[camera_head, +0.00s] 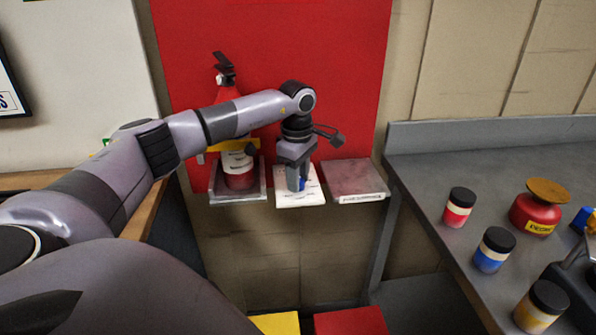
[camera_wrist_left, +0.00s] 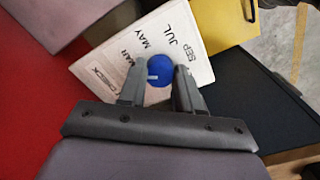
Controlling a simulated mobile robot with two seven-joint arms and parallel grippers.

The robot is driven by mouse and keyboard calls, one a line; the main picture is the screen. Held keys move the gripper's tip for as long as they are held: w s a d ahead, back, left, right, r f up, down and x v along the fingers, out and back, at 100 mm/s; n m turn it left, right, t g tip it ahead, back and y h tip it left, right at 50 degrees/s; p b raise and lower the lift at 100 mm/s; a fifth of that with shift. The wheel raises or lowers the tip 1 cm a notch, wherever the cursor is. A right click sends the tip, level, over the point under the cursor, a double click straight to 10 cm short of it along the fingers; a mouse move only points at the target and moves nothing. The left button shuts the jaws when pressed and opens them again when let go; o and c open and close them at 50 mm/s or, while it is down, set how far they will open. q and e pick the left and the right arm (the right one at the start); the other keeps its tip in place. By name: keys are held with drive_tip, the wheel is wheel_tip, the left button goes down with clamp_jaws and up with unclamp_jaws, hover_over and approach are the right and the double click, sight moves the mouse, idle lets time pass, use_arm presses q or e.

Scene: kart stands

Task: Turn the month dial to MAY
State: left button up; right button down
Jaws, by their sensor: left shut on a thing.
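The month dial is a round blue knob (camera_wrist_left: 160,67) on a white plate (camera_wrist_left: 112,66) printed with months; MAR, MAY, JUL and SEP are readable in the left wrist view. The knob bears a small white mark on its lower left side; which month it points to I cannot tell. In the head view the white plate (camera_head: 288,198) sticks out before a red panel. My left gripper (camera_head: 298,182) comes down from above, shut on the blue knob with one finger at each side; its fingers also show in the left wrist view (camera_wrist_left: 160,84). My right gripper is out of view.
A shelf (camera_head: 213,199) with a red extinguisher (camera_head: 241,180) stands left of the plate; a reddish tray (camera_head: 353,181) is at its right. A grey bench (camera_head: 420,173) at right holds lidded jars (camera_head: 459,207) and a red pot (camera_head: 535,215).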

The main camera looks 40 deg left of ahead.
use_arm(q)
drive_tip(key=m, duration=0.2)
drive_tip(key=shift+m+p, duration=0.3)
drive_tip(key=shift+m, duration=0.1)
drive_tip(key=m, duration=0.2)
drive_tip(key=shift+m, duration=0.4)
drive_tip(key=m, duration=0.6)
drive_tip(key=shift+p, duration=0.3)
drive_tip(key=o, duration=1)
drive_tip(key=shift+o, duration=0.2)
